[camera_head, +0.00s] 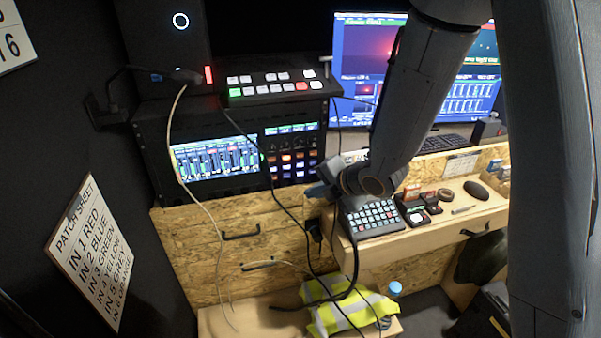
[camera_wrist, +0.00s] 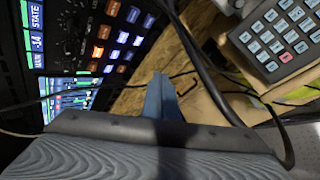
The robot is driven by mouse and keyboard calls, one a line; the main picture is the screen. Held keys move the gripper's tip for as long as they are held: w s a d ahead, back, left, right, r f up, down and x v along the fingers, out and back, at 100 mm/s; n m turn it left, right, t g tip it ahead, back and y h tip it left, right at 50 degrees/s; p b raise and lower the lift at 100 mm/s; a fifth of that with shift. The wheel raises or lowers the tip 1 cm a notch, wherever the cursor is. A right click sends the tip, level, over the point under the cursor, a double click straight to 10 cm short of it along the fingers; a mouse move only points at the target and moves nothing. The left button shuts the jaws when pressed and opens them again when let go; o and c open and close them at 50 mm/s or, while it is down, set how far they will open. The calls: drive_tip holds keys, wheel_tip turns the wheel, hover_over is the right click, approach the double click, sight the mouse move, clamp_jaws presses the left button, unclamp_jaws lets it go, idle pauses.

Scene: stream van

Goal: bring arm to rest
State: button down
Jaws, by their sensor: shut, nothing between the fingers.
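My arm (camera_head: 425,85) hangs down through the middle of the head view, in front of the monitor. It bends at a joint near the desk's left end. My gripper (camera_head: 317,187) points left there, beside the rack and above the keypad's left edge. In the wrist view, the two blue fingers of my gripper (camera_wrist: 160,92) are together with nothing between them. The rack panel lies to their left and the keypad (camera_wrist: 275,38) to their upper right. Contact with the cables cannot be told.
A button switcher (camera_head: 275,87) sits on the rack with a lit mixer screen (camera_head: 215,158). The keypad (camera_head: 370,217) stands on the wooden desk (camera_head: 470,215). Loose cables hang near my gripper. A yellow vest (camera_head: 345,310) and a bottle (camera_head: 395,290) lie below. A patch sheet (camera_head: 92,250) is at left.

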drive_tip(key=s+d+r+m+g+h, duration=0.1)
drive_tip(key=s+d+m+h, duration=0.4)
drive_tip(key=d+m, duration=0.65)
drive_tip(key=s+d+r+m+g, duration=0.1)
drive_tip(key=s+d+m+g, duration=0.1)
drive_tip(key=s+m, duration=0.5)
drive_tip(key=s+d+m+g+h+b, duration=0.1)
drive_tip(key=s+d+m+g, duration=0.1)
drive_tip(key=s+m, duration=0.6)
drive_tip(key=shift+r+m+g, duration=0.35)
drive_tip(key=shift+m+g, duration=0.25)
drive_tip(key=shift+m, duration=0.25)
drive_tip(key=shift+w+d, duration=0.1)
drive_tip(key=shift+d, duration=0.05)
